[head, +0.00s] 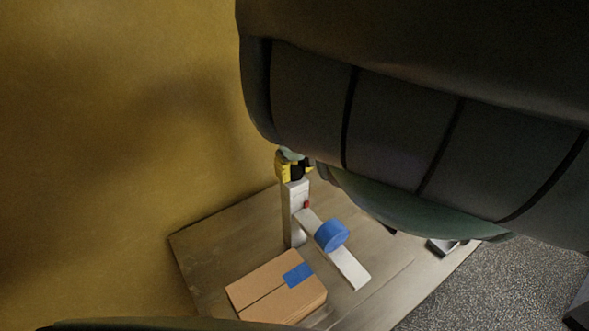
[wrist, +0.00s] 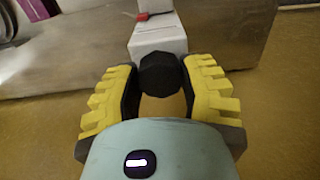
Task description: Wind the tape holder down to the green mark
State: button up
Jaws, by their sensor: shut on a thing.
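A white post (head: 293,218) stands upright on a wooden table. A dark faceted knob (wrist: 160,74) sits at the top of the post (wrist: 157,38). My gripper (wrist: 160,80) has its yellow-ribbed fingers on either side of the knob and is shut on it. In the head view my gripper (head: 293,168) shows at the post's top, partly hidden by my arm. The tape holder (head: 347,266) is a white bar reaching out from the post, with a blue tape roll (head: 331,235) on it. A small red piece (head: 307,204) shows on the post just above the bar. I cannot see a green mark.
A cardboard box (head: 262,287) with a blue tape patch lies on the wooden table (head: 213,240), below the holder. A yellow-brown wall (head: 120,130) rises at left. Speckled floor (head: 455,285) is at right. My dark arm covers the upper right.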

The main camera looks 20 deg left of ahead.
jog(key=o, duration=1.3)
jog(key=shift+c, duration=0.2)
